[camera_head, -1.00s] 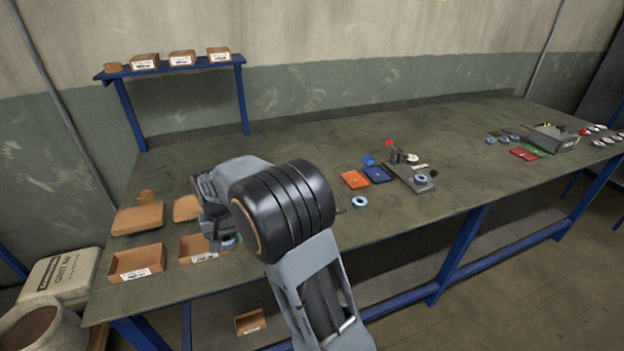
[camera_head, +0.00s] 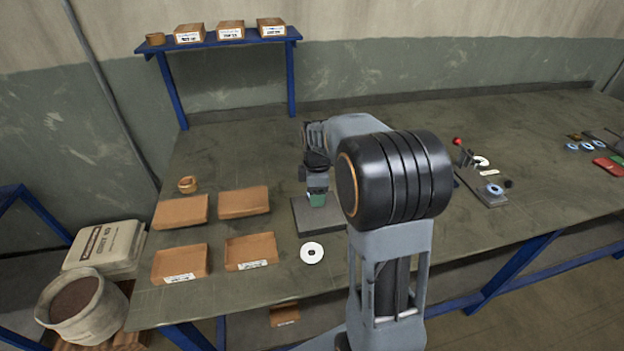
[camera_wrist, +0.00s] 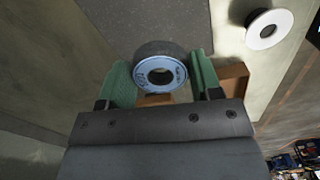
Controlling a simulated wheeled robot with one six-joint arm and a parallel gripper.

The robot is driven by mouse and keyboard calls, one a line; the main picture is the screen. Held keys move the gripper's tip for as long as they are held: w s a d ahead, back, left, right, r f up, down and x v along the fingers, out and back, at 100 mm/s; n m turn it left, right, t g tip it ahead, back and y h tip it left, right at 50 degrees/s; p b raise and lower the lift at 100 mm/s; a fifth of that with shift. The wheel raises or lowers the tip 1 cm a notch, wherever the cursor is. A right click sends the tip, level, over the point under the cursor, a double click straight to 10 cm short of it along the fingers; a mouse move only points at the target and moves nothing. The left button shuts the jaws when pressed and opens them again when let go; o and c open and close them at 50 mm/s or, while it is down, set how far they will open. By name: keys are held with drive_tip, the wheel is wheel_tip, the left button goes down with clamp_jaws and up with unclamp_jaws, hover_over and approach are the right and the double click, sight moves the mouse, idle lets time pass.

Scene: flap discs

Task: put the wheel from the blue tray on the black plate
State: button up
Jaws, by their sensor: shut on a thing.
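My gripper (camera_head: 317,198) has green fingers and points down over the black plate (camera_head: 304,219). In the wrist view my gripper (camera_wrist: 162,80) is shut on the wheel (camera_wrist: 160,72), a dark disc with a blue label ring and a centre hole. The wheel is hard to make out in the head view. The plate (camera_wrist: 160,22) fills the upper middle of the wrist view, beyond the wheel. I cannot tell whether the wheel touches it. The arm hides part of the plate in the head view. The blue tray is not clearly visible.
A white disc (camera_head: 312,253) lies in front of the plate, near the table edge. Several cardboard trays (camera_head: 251,251) stand left of it. A fixture (camera_head: 482,185) with a blue-ringed wheel (camera_head: 494,190) stands right of my arm. The back table area is clear.

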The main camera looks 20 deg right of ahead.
sight(318, 210)
drive_tip(key=shift+w+d+n, duration=0.2)
drive_tip(key=shift+w+n, duration=0.05)
drive_tip(key=shift+n, duration=0.15)
drive_tip(key=shift+f, duration=0.2)
drive_tip(key=shift+f+b, duration=1.9)
drive_tip(key=shift+f, duration=0.15)
drive_tip(key=shift+f, duration=0.15)
drive_tip(key=shift+d+f+b, duration=0.15)
drive_tip(key=shift+f+b, duration=0.2)
drive_tip(key=shift+f, duration=0.1)
drive_tip(key=o, duration=1)
